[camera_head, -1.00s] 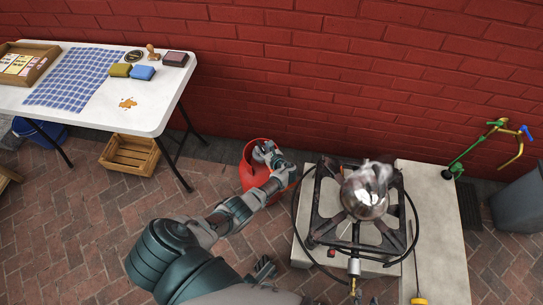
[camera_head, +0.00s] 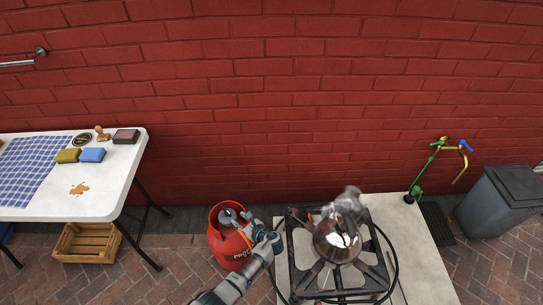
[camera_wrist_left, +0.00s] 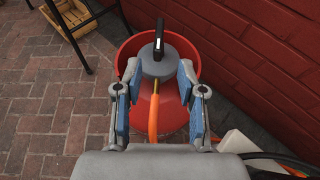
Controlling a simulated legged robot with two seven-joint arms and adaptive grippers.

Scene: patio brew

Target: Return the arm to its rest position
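My left gripper (camera_head: 240,226) is at the red gas bottle (camera_head: 221,247), over its top. In the left wrist view the two blue-padded fingers (camera_wrist_left: 158,80) stand apart, with the grey regulator (camera_wrist_left: 160,66) and its black lever (camera_wrist_left: 159,38) ahead between the tips. I cannot tell whether the fingers touch the regulator. An orange hose (camera_wrist_left: 154,118) runs from it back toward the palm. A round metal kettle (camera_head: 338,243) stands on the gas burner (camera_head: 300,262), with steam or vapour above it. My right gripper is in neither view.
A white folding table (camera_head: 110,185) at left holds a checked cloth, sponges and a brown spill. A wooden crate (camera_head: 88,244) lies beneath. A green-and-yellow tap (camera_head: 437,165) and grey bin (camera_head: 500,203) are at right. The brick wall (camera_head: 270,120) closes the back.

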